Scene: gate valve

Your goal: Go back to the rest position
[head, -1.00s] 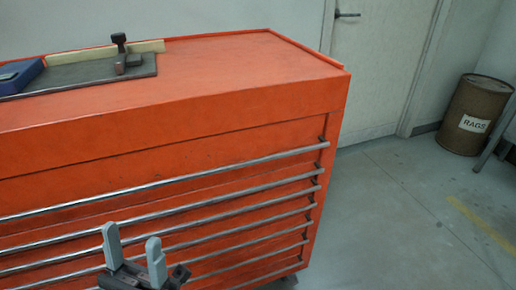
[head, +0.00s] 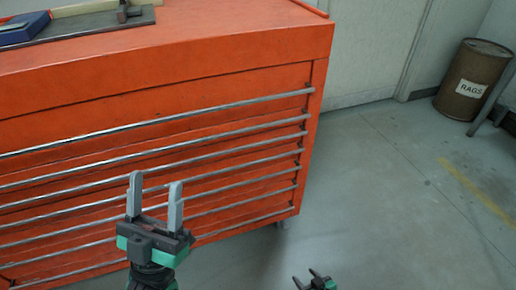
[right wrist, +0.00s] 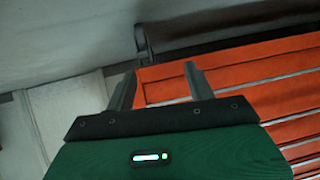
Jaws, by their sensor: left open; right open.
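My left gripper (head: 155,205) is open and empty, its two grey fingers pointing up in front of the drawers of the orange tool chest (head: 180,60). My right gripper (head: 308,279) is open and empty, low at the bottom edge of the head view, over the floor to the right of the chest. In the right wrist view the right gripper (right wrist: 157,88) shows two spread fingers with nothing between them, and the orange drawers (right wrist: 270,80) lie beyond.
A dark mat (head: 85,28) with a blue case (head: 22,30) and a dark clamp-like tool (head: 124,12) lies on the chest top. A rusty RAGS drum (head: 472,80) stands at the right by the wall. The grey floor (head: 390,200) between is clear.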

